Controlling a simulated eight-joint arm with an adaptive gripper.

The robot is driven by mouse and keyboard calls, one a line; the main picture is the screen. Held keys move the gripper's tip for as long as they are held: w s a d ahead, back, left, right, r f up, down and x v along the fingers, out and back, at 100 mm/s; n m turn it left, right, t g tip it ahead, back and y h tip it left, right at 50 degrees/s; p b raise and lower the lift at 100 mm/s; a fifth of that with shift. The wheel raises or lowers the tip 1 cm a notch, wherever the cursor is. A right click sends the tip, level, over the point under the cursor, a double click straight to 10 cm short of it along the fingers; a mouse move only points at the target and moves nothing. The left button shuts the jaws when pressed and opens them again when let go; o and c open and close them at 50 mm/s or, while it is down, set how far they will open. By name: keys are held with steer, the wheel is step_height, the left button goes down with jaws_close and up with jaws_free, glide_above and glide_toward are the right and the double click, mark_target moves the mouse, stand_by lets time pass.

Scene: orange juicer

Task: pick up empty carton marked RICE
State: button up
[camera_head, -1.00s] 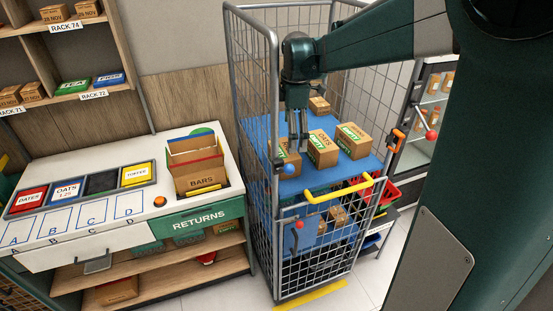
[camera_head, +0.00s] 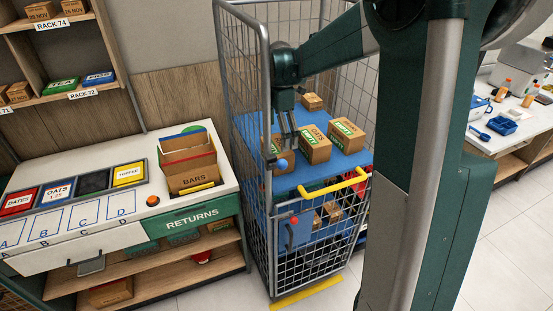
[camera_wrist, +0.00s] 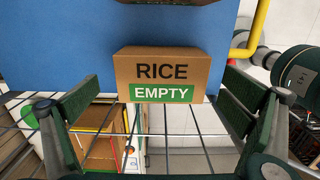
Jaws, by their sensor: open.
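The brown carton marked RICE (camera_wrist: 161,70), with a green EMPTY label, sits on the blue shelf (camera_wrist: 60,45) near its front edge in the wrist view. My gripper (camera_wrist: 160,103) is open, one finger to each side of the carton and nearer the camera. Nothing is held, and I see gaps between the fingers and the carton. In the head view my gripper (camera_head: 289,146) points down at the left front of the cage's blue shelf (camera_head: 345,162). There the gripper and cage frame largely hide the RICE carton.
The OATS carton (camera_head: 314,148) and another labelled carton (camera_head: 347,135) stand to the right on the shelf, with a small carton (camera_head: 312,102) behind. Cage wires and a yellow handle (camera_head: 333,185) are close by. The returns counter (camera_head: 215,150) stands left, holding an open BARS box (camera_head: 190,175).

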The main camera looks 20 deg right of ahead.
mark_target(279, 152)
steer(key=shift+f, duration=1.2)
steer(key=shift+f, duration=0.1)
steer(key=shift+s+f, duration=0.15)
steer(key=shift+f, duration=2.35)
steer(key=shift+c, duration=0.2)
steer(key=c, duration=0.6)
